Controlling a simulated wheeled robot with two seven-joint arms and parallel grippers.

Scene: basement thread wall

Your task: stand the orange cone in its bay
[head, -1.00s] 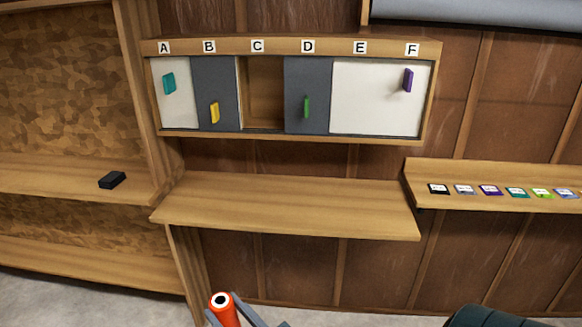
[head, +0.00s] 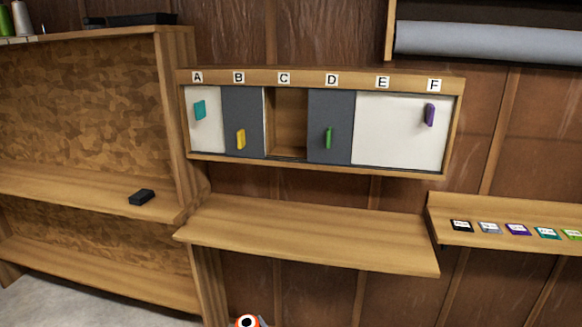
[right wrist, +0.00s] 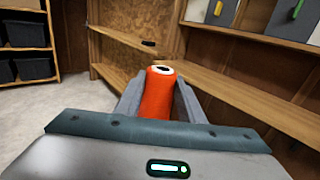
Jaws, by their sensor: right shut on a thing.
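The orange cone (right wrist: 157,95) is a thread cone with a white top and a dark hole. In the right wrist view it stands upright between the two fingers of my right gripper (right wrist: 158,98), which is shut on it. In the head view only the cone's top (head: 247,321) shows at the bottom edge. The wall cabinet (head: 320,78) has bays lettered A to F. Bay C (head: 291,120) is open and looks empty. Sliding panels cover the other bays: white at A, grey at B and D, white across E and F. My left gripper is out of view.
A bare wooden shelf (head: 310,236) juts out below the cabinet. A black block (head: 142,197) lies on the left shelving. A ledge (head: 500,242) with several coloured labelled cards is at the right. A grey roll (head: 490,42) hangs at the upper right.

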